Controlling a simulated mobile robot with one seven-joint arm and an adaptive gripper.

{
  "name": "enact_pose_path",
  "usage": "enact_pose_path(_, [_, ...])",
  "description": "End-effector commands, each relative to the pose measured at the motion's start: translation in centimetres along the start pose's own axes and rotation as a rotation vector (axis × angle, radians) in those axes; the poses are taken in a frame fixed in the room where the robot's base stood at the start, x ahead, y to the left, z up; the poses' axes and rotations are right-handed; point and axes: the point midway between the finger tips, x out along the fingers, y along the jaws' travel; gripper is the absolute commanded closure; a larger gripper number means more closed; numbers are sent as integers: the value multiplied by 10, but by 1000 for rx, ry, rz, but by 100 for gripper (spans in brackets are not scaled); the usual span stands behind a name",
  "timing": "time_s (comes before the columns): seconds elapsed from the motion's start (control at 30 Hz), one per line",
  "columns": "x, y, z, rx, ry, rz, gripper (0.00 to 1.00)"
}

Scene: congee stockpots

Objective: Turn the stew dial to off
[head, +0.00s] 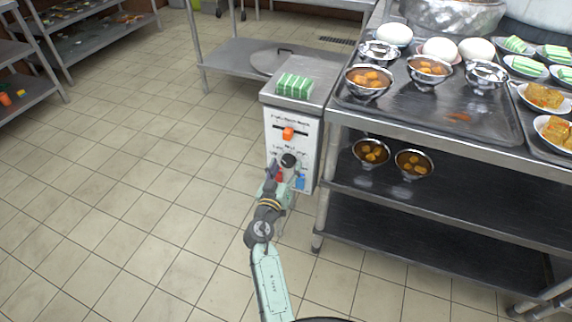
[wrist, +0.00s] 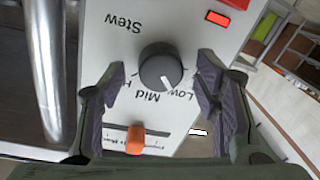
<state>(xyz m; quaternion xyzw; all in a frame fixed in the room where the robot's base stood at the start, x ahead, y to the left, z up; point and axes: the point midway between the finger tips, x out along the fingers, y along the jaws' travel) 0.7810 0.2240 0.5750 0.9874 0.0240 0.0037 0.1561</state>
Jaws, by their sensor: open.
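The stew dial (wrist: 160,66) is a round black knob with a pale pointer mark, on the white control panel (wrist: 100,40). In the wrist view, turned upside down, "Stew" is printed beside it, and "Low", "Mid" and a partly covered "H" lie along its edge. The pointer aims between "Low" and "Mid". The dial also shows in the head view (head: 289,160). My gripper (wrist: 161,72) is open, with one dark finger on each side of the dial. A gap shows between each finger and the knob. No "off" label is readable.
An orange slider (head: 288,133) sits above the dial; red and blue parts (head: 300,182) sit below. A green-striped block (head: 294,86) rests on the control box. A steel table (head: 450,145) with bowls stands right. Tiled floor (head: 130,190) is clear at left.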

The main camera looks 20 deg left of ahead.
Motion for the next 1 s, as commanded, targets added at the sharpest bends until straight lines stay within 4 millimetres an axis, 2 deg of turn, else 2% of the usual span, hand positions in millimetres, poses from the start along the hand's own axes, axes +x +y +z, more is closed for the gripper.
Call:
enact_pose_path(0.37, [6,0,0,0,0,-1,44])
enact_pose_path(1.0, [6,0,0,0,0,-1,87])
